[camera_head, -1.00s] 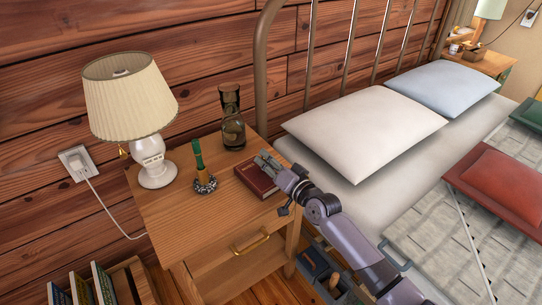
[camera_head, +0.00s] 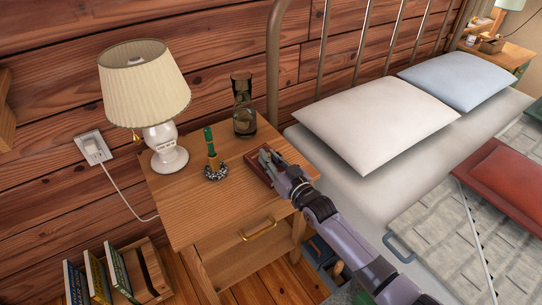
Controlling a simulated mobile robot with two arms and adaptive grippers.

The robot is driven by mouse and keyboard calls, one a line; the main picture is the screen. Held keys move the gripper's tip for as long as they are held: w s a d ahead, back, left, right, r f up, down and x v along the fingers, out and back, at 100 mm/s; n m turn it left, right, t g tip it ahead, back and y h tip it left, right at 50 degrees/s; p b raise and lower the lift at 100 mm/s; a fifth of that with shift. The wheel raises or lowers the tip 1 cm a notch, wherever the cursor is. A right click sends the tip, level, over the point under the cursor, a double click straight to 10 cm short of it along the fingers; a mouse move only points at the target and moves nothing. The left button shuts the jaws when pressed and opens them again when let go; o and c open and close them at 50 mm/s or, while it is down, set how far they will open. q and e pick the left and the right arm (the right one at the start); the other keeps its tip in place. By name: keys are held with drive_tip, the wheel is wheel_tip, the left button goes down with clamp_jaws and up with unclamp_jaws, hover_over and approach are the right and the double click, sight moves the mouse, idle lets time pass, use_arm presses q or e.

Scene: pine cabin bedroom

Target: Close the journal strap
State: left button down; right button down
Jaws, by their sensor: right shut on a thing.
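The red journal (camera_head: 256,166) lies on the wooden nightstand (camera_head: 211,205), near its right edge beside the bed. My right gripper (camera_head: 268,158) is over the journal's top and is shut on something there. Its fingers and wrist cover much of the cover, and the strap itself cannot be made out at this size. My left gripper is not in view.
The bed with a white pillow (camera_head: 375,125) is to the right. Books (camera_head: 96,280) stand low at left.

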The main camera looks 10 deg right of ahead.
idle(0.4)
drive_tip(key=c, duration=1.6)
unclamp_jaws()
drive_tip(key=shift+s, duration=0.1)
drive_tip(key=v, duration=1.1)
drive_tip(key=shift+s+d, duration=0.2)
drive_tip(key=shift+s, duration=0.15)
drive_tip(key=shift+f, duration=0.15)
